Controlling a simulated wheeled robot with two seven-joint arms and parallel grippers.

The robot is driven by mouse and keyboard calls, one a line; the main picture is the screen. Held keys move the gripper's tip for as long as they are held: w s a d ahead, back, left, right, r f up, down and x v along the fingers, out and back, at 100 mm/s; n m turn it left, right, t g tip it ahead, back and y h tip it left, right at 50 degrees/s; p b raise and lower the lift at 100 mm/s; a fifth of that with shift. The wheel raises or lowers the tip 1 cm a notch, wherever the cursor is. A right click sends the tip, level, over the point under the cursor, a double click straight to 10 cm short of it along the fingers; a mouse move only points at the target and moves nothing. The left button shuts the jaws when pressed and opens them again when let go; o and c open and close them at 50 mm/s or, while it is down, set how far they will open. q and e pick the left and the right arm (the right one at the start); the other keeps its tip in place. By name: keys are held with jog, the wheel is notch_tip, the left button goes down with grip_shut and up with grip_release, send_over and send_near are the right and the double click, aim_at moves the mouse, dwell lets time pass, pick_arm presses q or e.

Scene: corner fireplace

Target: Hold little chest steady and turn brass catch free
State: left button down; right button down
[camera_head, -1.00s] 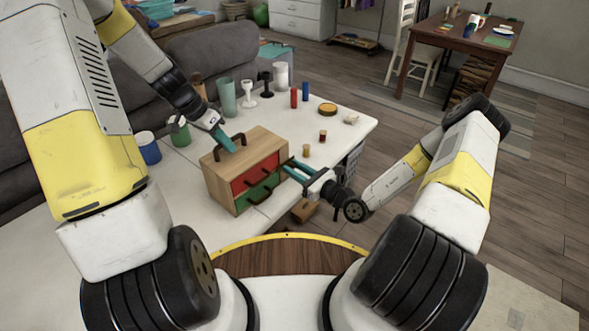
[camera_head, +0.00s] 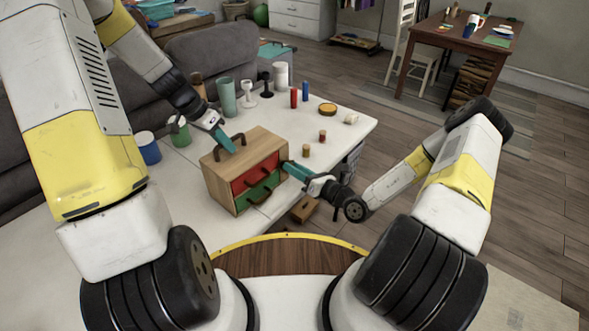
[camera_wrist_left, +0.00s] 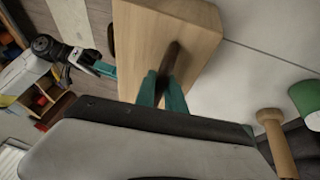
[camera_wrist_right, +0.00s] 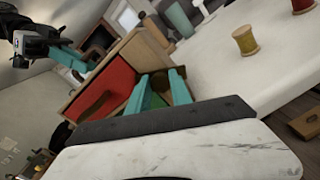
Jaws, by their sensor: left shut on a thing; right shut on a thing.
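The little chest (camera_head: 246,145) is a wooden box with a red drawer (camera_head: 262,170) and a green drawer (camera_head: 258,190), standing on the white table. My left gripper (camera_head: 229,146) is shut on the dark carry handle on its top; the left wrist view shows the handle (camera_wrist_left: 171,60) between the teal fingers. My right gripper (camera_head: 287,166) is shut at the chest's right front edge, beside the drawers. In the right wrist view its fingers (camera_wrist_right: 160,88) reach the chest edge. The brass catch cannot be made out; the fingers hide what they hold.
Cups, a white goblet (camera_head: 248,95) and small coloured cylinders stand behind the chest. Spools (camera_head: 322,137) stand to its right. A blue cup (camera_head: 148,148) is at its left. A brown wooden piece (camera_head: 305,208) lies near the front edge.

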jog(key=m, duration=0.6)
jog(key=shift+w+d, duration=0.1)
jog(key=m, duration=0.6)
jog(key=shift+f, duration=0.15)
jog(key=shift+m, duration=0.3)
jog(key=c, duration=1.1)
grip_release()
jog(key=shift+c, duration=0.2)
jog(key=v, duration=1.2)
